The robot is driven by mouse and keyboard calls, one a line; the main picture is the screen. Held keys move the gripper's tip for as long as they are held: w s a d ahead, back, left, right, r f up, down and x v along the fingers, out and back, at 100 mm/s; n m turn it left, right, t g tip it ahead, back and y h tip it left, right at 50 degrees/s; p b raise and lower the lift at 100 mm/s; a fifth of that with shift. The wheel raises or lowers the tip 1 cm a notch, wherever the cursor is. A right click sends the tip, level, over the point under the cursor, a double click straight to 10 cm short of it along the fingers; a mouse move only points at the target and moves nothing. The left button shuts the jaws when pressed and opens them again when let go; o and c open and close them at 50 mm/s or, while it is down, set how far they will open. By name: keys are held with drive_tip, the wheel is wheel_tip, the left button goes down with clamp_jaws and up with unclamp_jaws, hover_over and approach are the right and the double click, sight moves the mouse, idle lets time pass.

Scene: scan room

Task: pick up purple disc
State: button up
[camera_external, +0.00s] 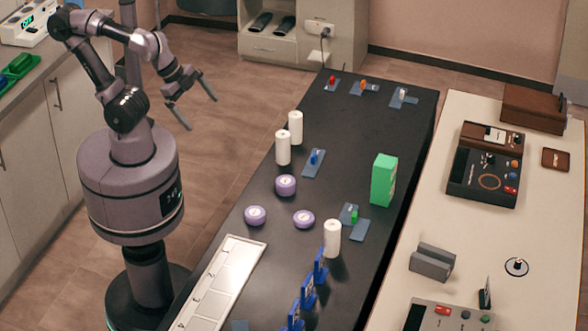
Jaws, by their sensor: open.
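Three purple discs with pale round tops lie on the black table: one at the back (285,185), one at the left (255,215) and one at the right (303,219). They sit apart from each other. My gripper (197,106) is open and empty. It is in the air over the floor, to the left of the table and well away from the discs. The fingers point down and to the right.
Two white cylinders (283,148) stand behind the discs, and another (332,238) is at their right. A green box (383,180) stands at the right edge. A white compartment tray (222,285) and blue upright pieces (308,291) are in front.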

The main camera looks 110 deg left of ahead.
drive_tip(key=shift+s, duration=0.45)
drive_tip(key=shift+c, duration=1.2)
drive_tip(key=shift+w, duration=0.1)
